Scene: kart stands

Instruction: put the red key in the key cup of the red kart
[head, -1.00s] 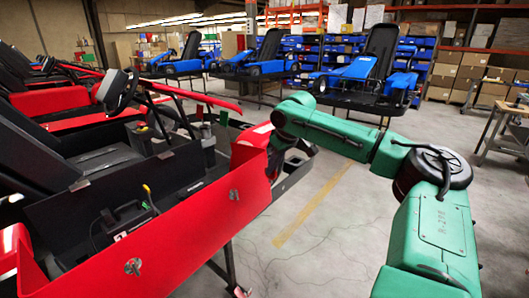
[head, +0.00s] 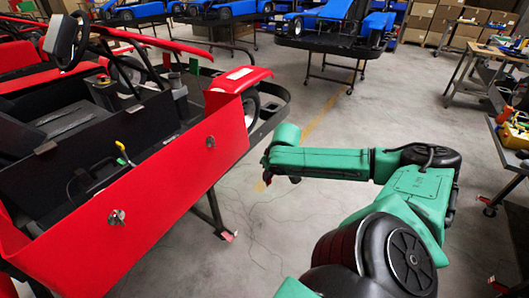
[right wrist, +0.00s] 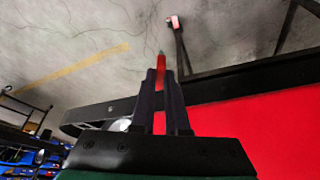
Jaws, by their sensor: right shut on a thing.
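The red kart (head: 160,180) fills the left of the head view, its red side panel towards me. A small grey cup-like part (head: 180,98) stands inside it behind the panel; I cannot tell whether it is the key cup. My right gripper (head: 267,178) hangs at the end of the green arm, right of the kart's front end and apart from it. In the right wrist view my right gripper (right wrist: 161,92) is shut on the red key (right wrist: 161,68), whose tip sticks out past the fingers. The kart's red panel (right wrist: 265,125) shows there too. My left gripper is out of view.
The kart's black front bumper (head: 272,118) and stand leg (head: 218,213) are near my right arm. Blue karts (head: 335,35) on stands are at the back. Workbenches (head: 510,150) with tools are at the right. The floor between is clear.

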